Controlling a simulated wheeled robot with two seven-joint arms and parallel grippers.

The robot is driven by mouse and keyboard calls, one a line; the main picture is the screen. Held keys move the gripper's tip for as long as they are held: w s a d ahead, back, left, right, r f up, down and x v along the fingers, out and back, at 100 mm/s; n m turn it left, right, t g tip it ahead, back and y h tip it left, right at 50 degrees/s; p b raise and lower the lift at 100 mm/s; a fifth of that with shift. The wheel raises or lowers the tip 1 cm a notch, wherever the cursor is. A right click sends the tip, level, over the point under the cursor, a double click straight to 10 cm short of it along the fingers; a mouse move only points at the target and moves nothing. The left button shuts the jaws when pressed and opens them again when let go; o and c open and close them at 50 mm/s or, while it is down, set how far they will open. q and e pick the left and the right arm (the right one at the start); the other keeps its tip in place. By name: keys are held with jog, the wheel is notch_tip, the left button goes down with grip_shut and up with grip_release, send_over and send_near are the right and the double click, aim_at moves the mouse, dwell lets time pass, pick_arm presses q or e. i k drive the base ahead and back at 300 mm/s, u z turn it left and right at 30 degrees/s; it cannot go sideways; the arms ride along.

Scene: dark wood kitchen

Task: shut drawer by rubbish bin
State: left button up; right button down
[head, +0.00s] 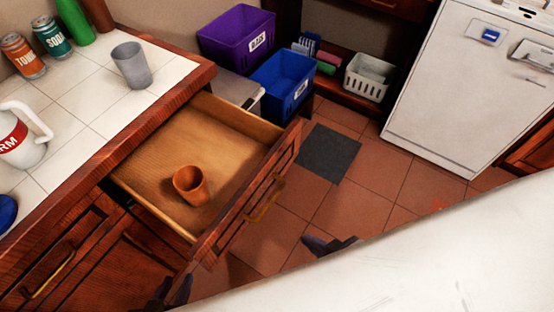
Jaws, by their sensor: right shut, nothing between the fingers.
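A wooden drawer (140,165) in the counter stands pulled open, with its front (240,215) and brass handle (264,203) facing the floor. An orange-brown cup (190,187) stands inside it. A grey bin (236,90), partly hidden by the counter and drawer, stands just beyond the drawer. My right gripper (330,245) is shut and empty, low over the floor tiles, to the right of the drawer front and apart from it. My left gripper (172,292) is at the bottom edge, below the drawer's near corner; only dark finger parts show, and its opening is unclear.
Purple (236,35) and blue (283,82) bins and a white basket (368,77) stand behind. A white dishwasher (450,85) is at the right. A grey cup (131,65), cans and a jug (20,140) stand on the tiled counter.

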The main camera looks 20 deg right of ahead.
aim_at(241, 156)
jog(key=u, duration=0.95)
jog(key=k, duration=0.7)
jog(key=z, duration=0.95)
jog(key=i, duration=0.25)
jog(key=u, duration=0.05)
